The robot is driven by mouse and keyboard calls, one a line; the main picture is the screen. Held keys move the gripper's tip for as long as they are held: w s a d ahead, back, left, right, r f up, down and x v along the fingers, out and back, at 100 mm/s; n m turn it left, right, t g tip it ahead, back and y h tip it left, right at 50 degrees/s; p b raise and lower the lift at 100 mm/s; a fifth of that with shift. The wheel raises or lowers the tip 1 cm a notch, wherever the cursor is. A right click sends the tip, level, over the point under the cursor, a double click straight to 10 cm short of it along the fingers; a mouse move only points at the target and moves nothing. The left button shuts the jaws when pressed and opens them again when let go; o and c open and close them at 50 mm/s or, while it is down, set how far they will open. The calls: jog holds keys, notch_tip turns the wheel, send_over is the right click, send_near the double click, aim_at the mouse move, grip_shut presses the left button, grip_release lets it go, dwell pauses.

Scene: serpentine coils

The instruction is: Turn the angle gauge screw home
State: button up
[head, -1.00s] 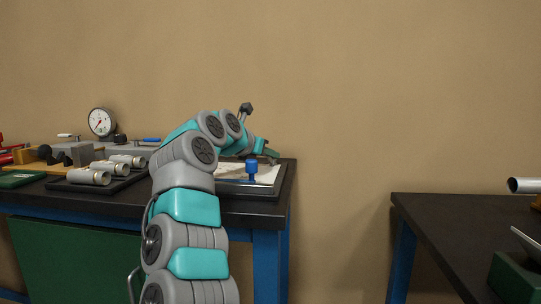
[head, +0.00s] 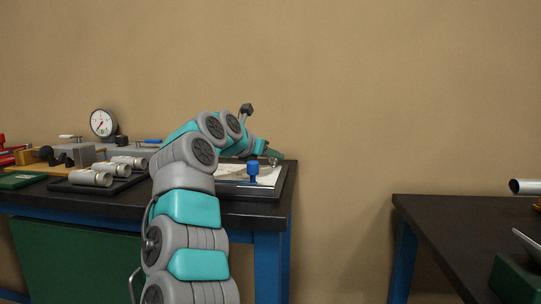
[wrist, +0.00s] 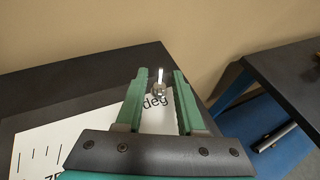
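The angle gauge is a white plate (wrist: 70,140) with tick marks and the letters "deg", lying on a dark base. It also shows in the head view (head: 232,172), partly behind my arm. A small metallic screw (wrist: 159,88) with a bright upright stem stands near the plate's far corner. My gripper (wrist: 160,74) has its two green fingers apart, one on each side of the screw, with a visible gap on both sides. In the head view my gripper (head: 274,156) is over the gauge's far right part; the screw is hard to make out there.
A blue knob-like piece (head: 253,172) stands at the gauge's near side. Metal cylinders on a dark tray (head: 120,181), a dial gauge (head: 102,123) and blocks stand to the left. A second dark table (head: 450,215) is at right, across a gap.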

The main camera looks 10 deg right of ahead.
jog(key=shift+s+a, duration=0.1)
jog(key=v, duration=0.7)
jog(key=shift+s+a+r, duration=0.15)
jog(key=shift+a+r, duration=0.05)
jog(key=shift+a, duration=0.1)
